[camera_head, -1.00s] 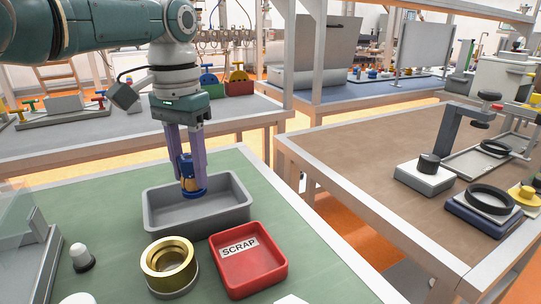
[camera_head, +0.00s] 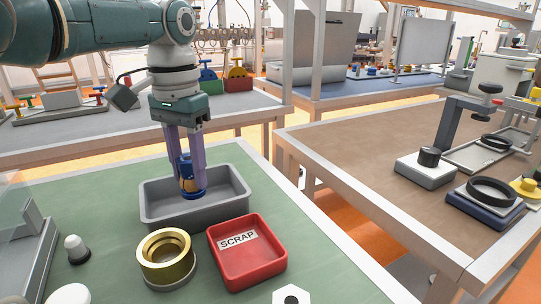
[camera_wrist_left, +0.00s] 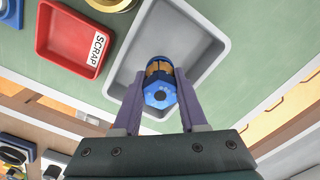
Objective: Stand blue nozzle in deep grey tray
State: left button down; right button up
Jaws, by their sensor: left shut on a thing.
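The blue nozzle (camera_head: 190,188), with an orange-brown band, is held upright by my left gripper (camera_head: 187,172), which is shut on it. The nozzle is over the deep grey tray (camera_head: 160,216), with its lower end inside the outline of the tray. I cannot tell whether it touches the tray floor. In the left wrist view the nozzle (camera_wrist_left: 160,92) sits between both fingers, with the grey tray (camera_wrist_left: 205,50) around and beyond it. My right gripper is not in view.
A red scrap tray (camera_head: 262,268) stands right in front of the grey tray. A brass ring (camera_head: 166,246) stands beside it. A small white-topped knob (camera_head: 75,247) is at the left. A brown-topped bench (camera_head: 365,160) lies to the right across a gap.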

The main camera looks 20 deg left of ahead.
aim_at(191, 184)
pick_arm(q)
jog(key=shift+f+b, duration=1.3)
jog(key=shift+f, duration=0.35)
grip_release()
dwell(0.8)
jog(key=shift+r, duration=0.15)
notch_tip(191, 184, up, 7)
jog(key=p, duration=0.7)
dwell(0.6)
